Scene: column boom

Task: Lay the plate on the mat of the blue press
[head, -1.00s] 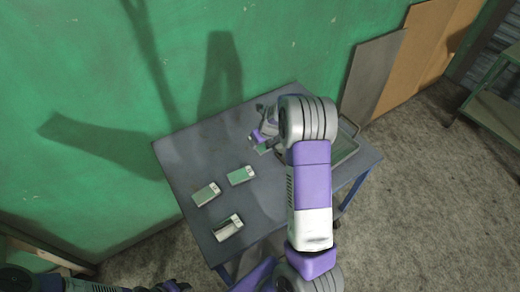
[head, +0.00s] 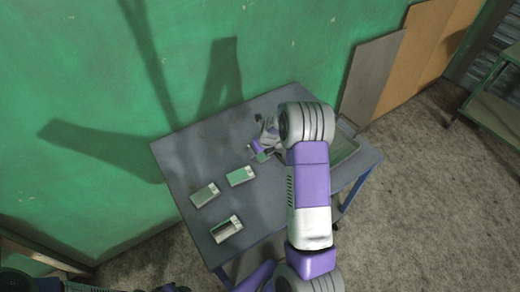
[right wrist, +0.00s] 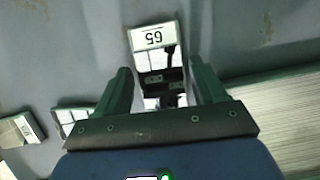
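My right gripper (head: 260,153) is low over the table's far side, partly hidden behind my right arm in the head view. In the right wrist view its two dark green fingers (right wrist: 160,75) stand apart. Three similar pale units stand to the left: one (head: 206,194), another (head: 240,176), and a third with a dark opening (head: 228,229). I cannot tell the plate or a blue press apart. My left gripper is out of view.
The grey table (head: 185,160) has bare room at its left and back. A green-rimmed tray (head: 346,146) lies at its right, partly behind my arm; it shows beside the right finger in the wrist view (right wrist: 285,115). Boards (head: 372,75) lean on the green wall.

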